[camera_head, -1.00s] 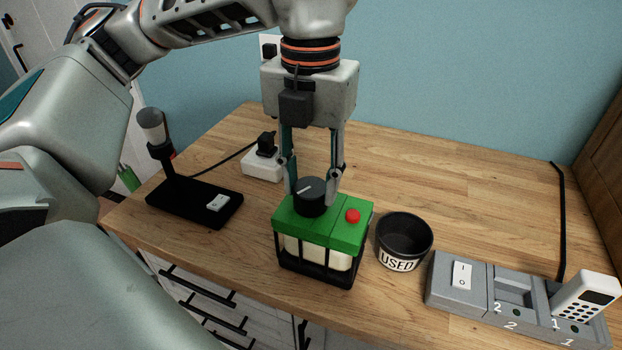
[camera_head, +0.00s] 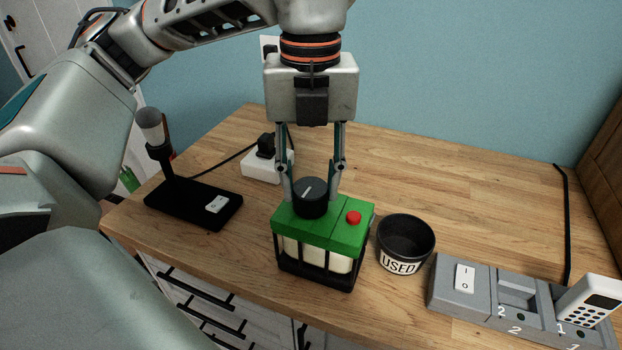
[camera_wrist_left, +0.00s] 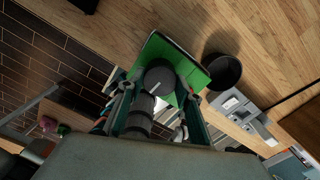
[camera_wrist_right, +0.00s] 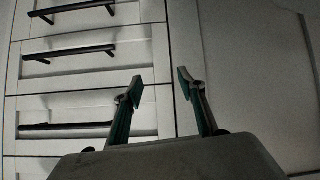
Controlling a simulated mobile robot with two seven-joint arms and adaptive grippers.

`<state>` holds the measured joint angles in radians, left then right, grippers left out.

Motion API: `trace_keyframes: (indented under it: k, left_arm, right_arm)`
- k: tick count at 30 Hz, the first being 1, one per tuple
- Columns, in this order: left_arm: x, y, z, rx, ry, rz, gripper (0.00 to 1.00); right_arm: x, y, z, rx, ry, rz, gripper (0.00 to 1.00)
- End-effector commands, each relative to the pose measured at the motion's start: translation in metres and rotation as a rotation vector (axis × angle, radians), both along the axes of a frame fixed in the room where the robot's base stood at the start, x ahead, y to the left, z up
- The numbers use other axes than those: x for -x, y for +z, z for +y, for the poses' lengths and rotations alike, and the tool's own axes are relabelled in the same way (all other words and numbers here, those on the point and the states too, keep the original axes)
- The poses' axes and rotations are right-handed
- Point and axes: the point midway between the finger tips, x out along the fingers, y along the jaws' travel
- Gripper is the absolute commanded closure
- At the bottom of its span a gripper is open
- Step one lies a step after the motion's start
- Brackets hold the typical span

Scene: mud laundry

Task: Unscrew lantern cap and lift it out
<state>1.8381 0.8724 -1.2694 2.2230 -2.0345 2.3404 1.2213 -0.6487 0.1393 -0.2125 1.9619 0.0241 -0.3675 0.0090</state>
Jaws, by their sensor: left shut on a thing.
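The lantern (camera_head: 345,238) stands upright on the wooden worktop. It has a green top, a red button, pale panels and a black frame. Its round black cap (camera_head: 310,203) with a white mark sits on the left part of the green top. My left gripper (camera_head: 312,192) comes down from above and is shut on the cap's sides. The left wrist view shows the cap (camera_wrist_left: 159,78) between the two fingers. My right gripper (camera_wrist_right: 160,85) is open and empty in front of pale drawer fronts, in the right wrist view only.
A black bowl labelled USED (camera_head: 405,245) stands just right of the lantern. A grey switch tray (camera_head: 458,295) with a white handset (camera_head: 588,300) lies at the right. A black stand (camera_head: 190,205) with a lamp and a white socket block (camera_head: 262,168) are at the left.

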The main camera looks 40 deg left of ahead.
Motion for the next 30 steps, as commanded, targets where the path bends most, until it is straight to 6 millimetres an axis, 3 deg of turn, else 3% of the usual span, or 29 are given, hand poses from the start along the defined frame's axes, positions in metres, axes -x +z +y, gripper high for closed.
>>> trace_keyframes:
  k: [4,13,21,30]
  left_arm:
    - [-0.0004,-0.0003,-0.0003,0.001,0.085,-0.001,0.88]
    - [-0.0003,-0.0001,-0.0003,0.001,0.106,-0.001,0.88]
    - [-0.0002,0.0000,-0.0002,0.001,0.332,0.001,0.88]
    - [-0.0002,0.0006,-0.0002,0.001,0.352,-0.001,0.88]
  right_arm:
    - [0.0009,-0.0023,0.0000,0.000,0.001,0.002,0.60]
    - [0.0008,-0.0024,0.0000,0.000,0.001,0.002,0.60]
    - [0.0026,-0.0071,0.0000,0.000,0.000,0.007,0.60]
    - [0.0026,-0.0070,0.0000,0.000,0.000,0.006,0.60]
